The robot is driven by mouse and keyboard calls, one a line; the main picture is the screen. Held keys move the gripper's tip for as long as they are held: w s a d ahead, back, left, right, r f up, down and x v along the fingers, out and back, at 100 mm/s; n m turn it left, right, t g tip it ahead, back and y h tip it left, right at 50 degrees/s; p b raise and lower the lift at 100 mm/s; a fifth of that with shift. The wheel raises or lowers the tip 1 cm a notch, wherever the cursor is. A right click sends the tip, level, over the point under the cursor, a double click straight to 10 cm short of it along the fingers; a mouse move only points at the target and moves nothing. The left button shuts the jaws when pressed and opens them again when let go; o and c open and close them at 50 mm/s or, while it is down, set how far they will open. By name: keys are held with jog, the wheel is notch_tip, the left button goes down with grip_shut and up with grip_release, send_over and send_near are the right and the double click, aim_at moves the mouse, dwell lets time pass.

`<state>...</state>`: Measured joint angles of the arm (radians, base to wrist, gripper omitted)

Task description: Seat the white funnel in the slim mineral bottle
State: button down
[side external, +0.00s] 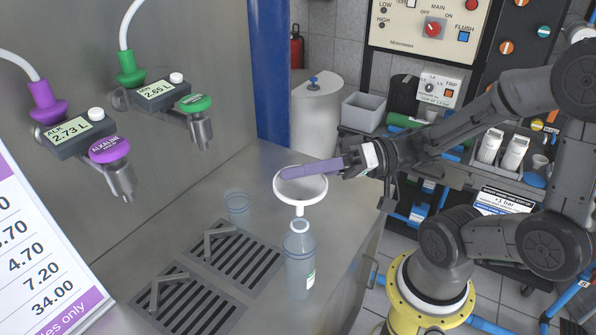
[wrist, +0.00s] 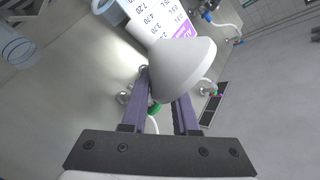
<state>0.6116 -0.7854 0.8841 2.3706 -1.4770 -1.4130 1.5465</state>
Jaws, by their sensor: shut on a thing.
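The white funnel (side external: 318,194) is upright in the side external view, its wide mouth up and spout down. My gripper (side external: 287,174) has purple fingers reaching across the funnel from the right, shut on it. In the wrist view the pale funnel (wrist: 183,70) covers the fingertips of my gripper (wrist: 160,88). The slim clear bottle (side external: 299,262), with a green-marked label, stands upright directly below the funnel. The spout is at or just above the bottle's mouth; I cannot tell whether its tip is inside.
A clear cup (side external: 238,207) stands left of the bottle. Two slotted drain grates (side external: 235,258) lie in the steel counter (side external: 200,222). Purple and green dispenser taps (side external: 110,150) project from the left wall. A price board (side external: 40,260) stands at the front left. The counter's right edge is close to the bottle.

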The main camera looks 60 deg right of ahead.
aim_at(299, 191)
jog(key=shift+f, duration=0.35)
dwell(0.3)
jog(key=shift+f, duration=0.95)
jog(key=shift+f, duration=0.3)
jog(key=shift+f, duration=0.15)
jog(key=c, duration=0.6)
grip_release()
